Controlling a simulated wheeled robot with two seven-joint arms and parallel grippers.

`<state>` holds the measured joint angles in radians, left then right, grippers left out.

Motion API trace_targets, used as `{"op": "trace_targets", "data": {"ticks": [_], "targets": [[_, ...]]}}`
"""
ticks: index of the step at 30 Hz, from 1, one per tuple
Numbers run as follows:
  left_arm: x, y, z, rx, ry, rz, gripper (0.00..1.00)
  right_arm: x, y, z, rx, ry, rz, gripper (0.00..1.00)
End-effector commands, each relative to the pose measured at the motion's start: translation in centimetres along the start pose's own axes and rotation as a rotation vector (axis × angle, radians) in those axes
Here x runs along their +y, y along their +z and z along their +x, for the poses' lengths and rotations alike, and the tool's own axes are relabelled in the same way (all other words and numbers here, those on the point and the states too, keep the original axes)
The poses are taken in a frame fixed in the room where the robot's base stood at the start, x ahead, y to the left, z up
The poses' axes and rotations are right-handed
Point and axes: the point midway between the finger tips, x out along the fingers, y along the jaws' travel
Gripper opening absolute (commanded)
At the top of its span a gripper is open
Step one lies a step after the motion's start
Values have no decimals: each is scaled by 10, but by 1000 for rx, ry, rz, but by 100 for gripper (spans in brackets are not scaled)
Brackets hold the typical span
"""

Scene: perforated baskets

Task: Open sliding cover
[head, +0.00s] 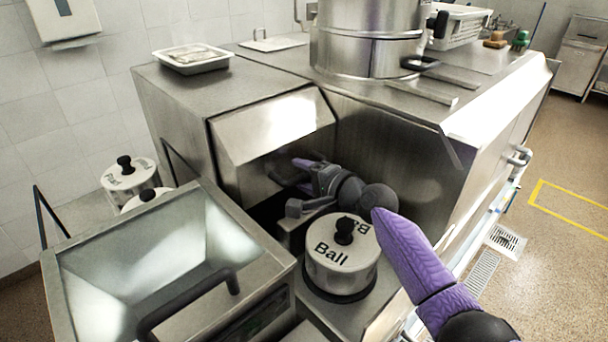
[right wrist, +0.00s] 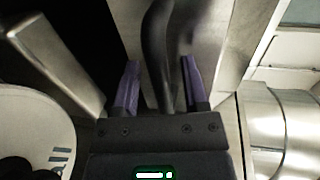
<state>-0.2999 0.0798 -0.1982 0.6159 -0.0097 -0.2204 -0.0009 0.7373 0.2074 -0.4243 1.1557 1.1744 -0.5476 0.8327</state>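A slanted steel panel (head: 272,125) on the front of the steel unit may be the sliding cover; I cannot tell for sure. My right gripper (head: 300,165) reaches from the right into the shadowed recess under this panel. In the right wrist view, its two purple fingers (right wrist: 158,88) stand apart on either side of a dark curved handle (right wrist: 158,40). Small gaps show between the handle and both fingers, so the gripper is open around it. What the handle is fixed to is partly hidden. My left gripper is not in view.
An open steel hopper (head: 75,285) with a black handle (head: 190,300) fills the lower left. A white tray (head: 193,58) and a large steel cylinder (head: 368,45) stand on the unit.

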Motion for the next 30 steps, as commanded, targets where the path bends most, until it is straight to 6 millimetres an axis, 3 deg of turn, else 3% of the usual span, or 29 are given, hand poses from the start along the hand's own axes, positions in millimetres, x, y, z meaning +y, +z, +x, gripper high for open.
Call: {"op": "trace_targets", "data": {"ticks": [7, 15, 21, 30], "targets": [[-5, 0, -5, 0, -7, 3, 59, -1, -1, -9, 2, 0, 0, 56], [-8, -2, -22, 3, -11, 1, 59, -1, 0, -66, 1, 1, -2, 56], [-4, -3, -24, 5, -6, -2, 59, 0, 0, -94, 1, 1, 0, 56], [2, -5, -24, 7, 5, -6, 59, 0, 0, -99, 0, 0, 0, 56]]}}
